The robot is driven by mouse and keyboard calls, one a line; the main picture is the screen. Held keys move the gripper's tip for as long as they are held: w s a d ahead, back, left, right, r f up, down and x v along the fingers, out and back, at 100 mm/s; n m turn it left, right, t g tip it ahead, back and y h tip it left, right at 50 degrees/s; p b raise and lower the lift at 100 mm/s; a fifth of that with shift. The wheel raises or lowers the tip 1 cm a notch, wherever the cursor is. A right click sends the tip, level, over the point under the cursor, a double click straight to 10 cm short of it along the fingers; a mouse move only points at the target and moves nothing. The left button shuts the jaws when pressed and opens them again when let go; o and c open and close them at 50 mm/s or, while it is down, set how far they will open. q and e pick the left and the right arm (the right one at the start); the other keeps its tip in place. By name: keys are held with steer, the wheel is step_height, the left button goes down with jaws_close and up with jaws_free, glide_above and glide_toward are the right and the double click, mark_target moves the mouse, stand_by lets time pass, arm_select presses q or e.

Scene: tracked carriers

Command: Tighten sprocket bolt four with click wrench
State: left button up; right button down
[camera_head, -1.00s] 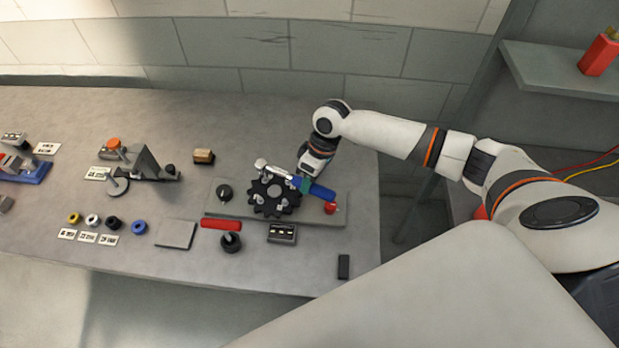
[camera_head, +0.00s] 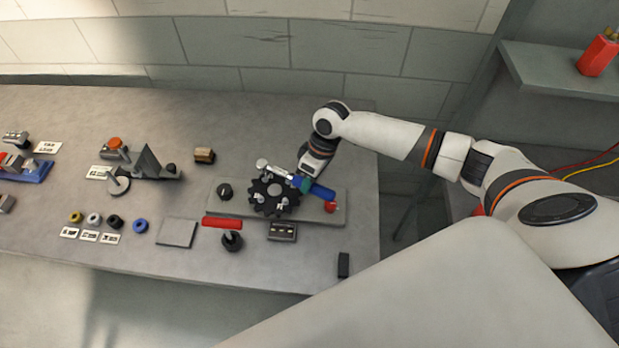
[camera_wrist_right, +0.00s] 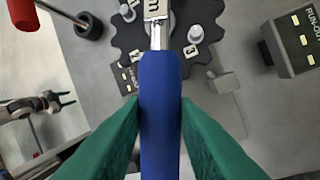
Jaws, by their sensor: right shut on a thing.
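The black toothed sprocket (camera_head: 271,207) lies on a grey plate (camera_head: 222,208) on the bench, with several pale bolts on its face. The click wrench has a blue handle (camera_head: 322,192) and a pale metal head (camera_head: 262,165) over the sprocket. In the right wrist view its blue handle (camera_wrist_right: 160,105) runs up the middle to the sprocket (camera_wrist_right: 203,42). My right gripper (camera_head: 303,183) is shut on the handle; its green fingers (camera_wrist_right: 160,125) press both sides. The bolt under the wrench head is hidden.
A red-handled tool (camera_head: 222,223) on a round black base stands in front of the plate. A dark gauge box (camera_head: 282,231) sits beside it. A red knob (camera_head: 331,207) is at the plate's right end. Coloured rings and labels lie left.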

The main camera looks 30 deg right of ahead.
steer(key=shift+f, duration=0.4)
stand_by(1.3)
steer(key=shift+f, duration=0.75)
stand_by(1.5)
steer(key=c, duration=1.7)
jaws_free()
steer(key=shift+c, duration=0.2)
jaws_close()
